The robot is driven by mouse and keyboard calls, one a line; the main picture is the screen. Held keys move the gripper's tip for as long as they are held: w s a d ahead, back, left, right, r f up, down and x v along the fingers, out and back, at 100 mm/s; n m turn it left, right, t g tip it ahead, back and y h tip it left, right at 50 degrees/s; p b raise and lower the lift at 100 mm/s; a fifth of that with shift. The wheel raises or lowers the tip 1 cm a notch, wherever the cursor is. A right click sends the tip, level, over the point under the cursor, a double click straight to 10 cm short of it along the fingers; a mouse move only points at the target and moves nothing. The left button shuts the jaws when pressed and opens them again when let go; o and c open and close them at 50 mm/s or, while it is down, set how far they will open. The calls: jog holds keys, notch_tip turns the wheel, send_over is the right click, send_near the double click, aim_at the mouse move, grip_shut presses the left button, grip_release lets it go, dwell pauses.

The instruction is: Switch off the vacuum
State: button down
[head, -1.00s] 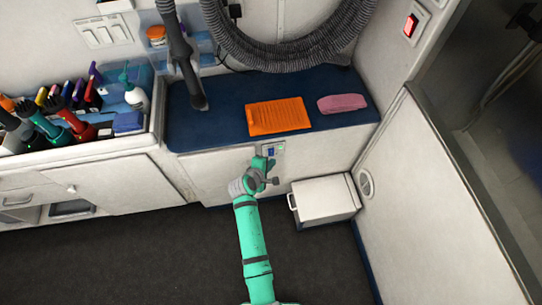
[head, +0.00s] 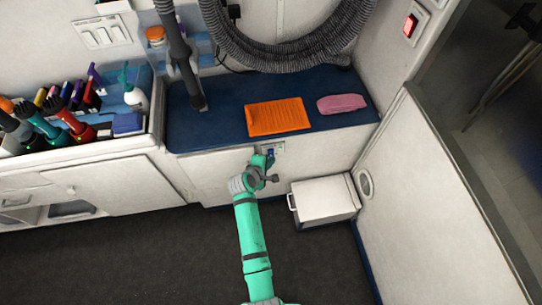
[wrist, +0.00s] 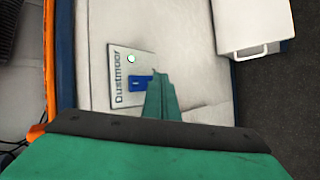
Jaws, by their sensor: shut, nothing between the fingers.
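The vacuum's control plate (wrist: 120,92), lettered "Dustmoor", is on the white bench front in the wrist view. It carries a blue switch (wrist: 136,83) and a small lit pale-green lamp (wrist: 131,59). My gripper (wrist: 160,76) is shut and empty, its tips right beside the switch. I cannot tell whether they touch it. In the head view my gripper (head: 268,160) is in front of the bench and partly covers the plate (head: 279,148). The vacuum's grey ribbed hose (head: 285,55) hangs coiled on the wall above the bench.
An orange mat (head: 277,116) and a pink folded cloth (head: 342,104) lie on the blue bench top (head: 222,128). A white box with a handle (head: 325,200) stands on the floor just right of my gripper. The dark floor (head: 140,260) to the left is clear.

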jog(key=shift+d, duration=0.1)
jog(key=shift+w+a, duration=0.15)
jog(key=shift+a, duration=0.1)
jog(key=shift+d, duration=0.1)
dwell(0.3)
jog(key=shift+s+d+r, duration=0.1)
jog(key=shift+s+d, duration=0.1)
jog(key=shift+s, duration=0.5)
jog(key=s, duration=0.3)
jog(key=s+d, duration=0.1)
jog(key=s, duration=0.1)
jog(key=shift+r, duration=0.4)
